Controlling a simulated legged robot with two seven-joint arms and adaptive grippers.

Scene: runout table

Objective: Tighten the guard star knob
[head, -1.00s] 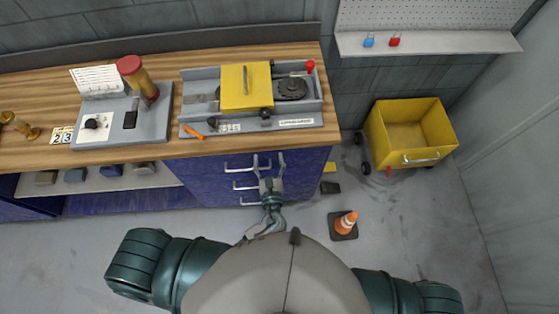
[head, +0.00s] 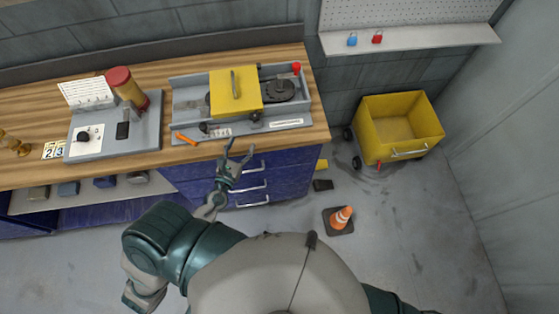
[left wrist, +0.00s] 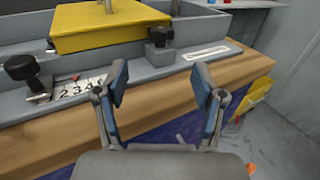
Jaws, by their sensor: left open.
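The yellow guard (head: 236,92) with its grey bar handle lies across the grey runout fixture (head: 190,82) on the bench. A black lobed knob (head: 256,116), which looks like the guard star knob, sits at the guard's front right corner; in the left wrist view the knob (left wrist: 160,33) stands on a small grey block. My left gripper (head: 238,152) is open and empty at the bench's front edge, short of the knob. In the left wrist view the open fingers (left wrist: 160,78) frame the bench edge, with the knob beyond, roughly centred between them.
Another black knob (left wrist: 20,68) stands beside a number scale (left wrist: 80,86), left of the fingers. An orange tool (head: 186,138) lies at the fixture's front left. Blue drawers (head: 270,178) with handles are below. A yellow cart (head: 400,128) and a cone (head: 341,217) stand on the floor at right.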

